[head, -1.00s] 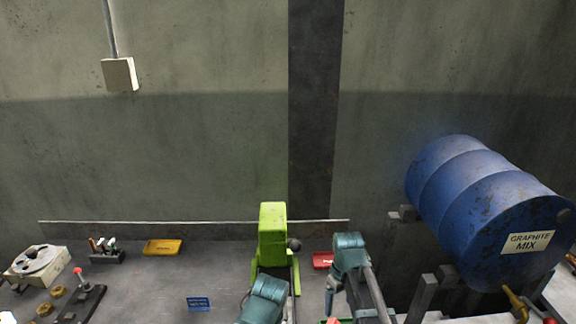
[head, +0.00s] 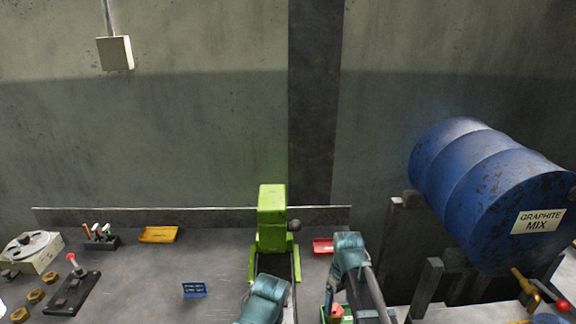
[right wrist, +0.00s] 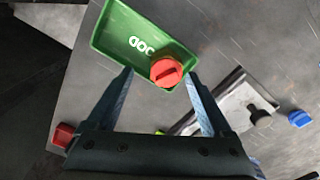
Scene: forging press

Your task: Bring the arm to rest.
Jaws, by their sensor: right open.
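My right gripper (right wrist: 158,78) is open in the right wrist view, its two fingers spread above a green tray (right wrist: 112,38). A red round piece (right wrist: 166,71) lies in the tray's lower right corner, between the fingertips in the picture; nothing is gripped. In the head view my teal arm links stand at the bottom middle, and the green tray (head: 346,320) with the red piece shows partly below the right one. My left gripper cannot be made out.
A green press (head: 271,220) stands at the bench's middle. A blue drum (head: 480,190) lies on a stand at right. A yellow tray (head: 159,234), a red tray (head: 323,246), a blue sign (head: 194,289) and a lever block (head: 72,295) are on the grey bench (head: 225,260).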

